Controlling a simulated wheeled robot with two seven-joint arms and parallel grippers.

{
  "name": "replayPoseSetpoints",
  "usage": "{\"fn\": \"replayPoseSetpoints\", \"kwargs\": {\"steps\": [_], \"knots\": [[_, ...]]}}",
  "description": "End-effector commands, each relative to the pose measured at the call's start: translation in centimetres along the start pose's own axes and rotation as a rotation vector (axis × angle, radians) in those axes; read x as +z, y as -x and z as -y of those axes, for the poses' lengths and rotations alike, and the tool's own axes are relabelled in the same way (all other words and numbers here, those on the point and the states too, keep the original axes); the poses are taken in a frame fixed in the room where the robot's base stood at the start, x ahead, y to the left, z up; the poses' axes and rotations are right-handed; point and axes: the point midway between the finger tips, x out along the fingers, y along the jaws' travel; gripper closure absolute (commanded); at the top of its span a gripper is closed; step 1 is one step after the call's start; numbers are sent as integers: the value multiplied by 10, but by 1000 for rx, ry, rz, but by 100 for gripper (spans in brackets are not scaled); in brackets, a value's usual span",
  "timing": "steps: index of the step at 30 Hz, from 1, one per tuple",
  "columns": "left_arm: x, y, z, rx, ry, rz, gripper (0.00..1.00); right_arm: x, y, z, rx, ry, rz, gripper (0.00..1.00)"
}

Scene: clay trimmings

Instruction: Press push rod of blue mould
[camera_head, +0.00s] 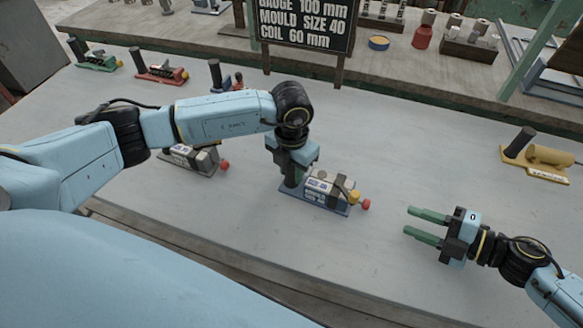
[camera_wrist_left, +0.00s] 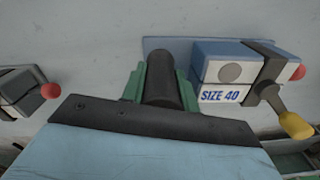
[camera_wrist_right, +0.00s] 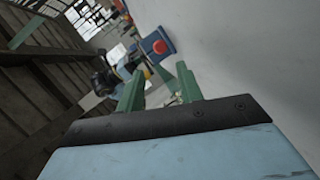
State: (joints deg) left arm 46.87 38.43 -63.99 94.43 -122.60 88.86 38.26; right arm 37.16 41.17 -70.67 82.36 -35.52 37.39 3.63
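The blue mould (camera_head: 325,190) stands on the table, with a blue base, a "SIZE 40" label, a yellow knob (camera_head: 354,197) and a red-tipped rod (camera_head: 366,204) pointing right. It also shows in the left wrist view (camera_wrist_left: 222,75). My left gripper (camera_head: 292,178) points down at its left end, its green fingers closed around the upright black post (camera_wrist_left: 162,82). My right gripper (camera_head: 427,226) is open and empty, to the right of the red tip and apart from it. In the right wrist view the red tip (camera_wrist_right: 160,47) shows beyond the fingers.
A grey mould (camera_head: 195,158) stands left of the blue one. Green (camera_head: 95,60), red (camera_head: 160,72) and yellow (camera_head: 538,160) moulds stand further off. A black sign (camera_head: 305,22) rises behind. The table between the blue mould and my right gripper is clear.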

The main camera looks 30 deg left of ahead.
Motion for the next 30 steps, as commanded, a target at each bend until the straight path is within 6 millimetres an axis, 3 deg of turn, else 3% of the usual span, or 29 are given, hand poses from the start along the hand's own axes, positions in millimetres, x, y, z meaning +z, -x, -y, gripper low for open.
{"fn": "replayPoseSetpoints", "kwargs": {"steps": [5,13,17,20,30], "knots": [[0,0,0,0,0,1,100,0,0,0,0,0,0,65],[0,1,0,0,0,1,100,0,0,0,-1,8,-1,100],[0,1,0,0,0,1,100,-2,1,-6,-17,118,-21,100],[0,1,0,0,0,1,100,-4,3,-14,-49,323,-58,100],[1,1,0,-1,0,2,100,-2,22,-40,-225,1354,-296,100]]}}
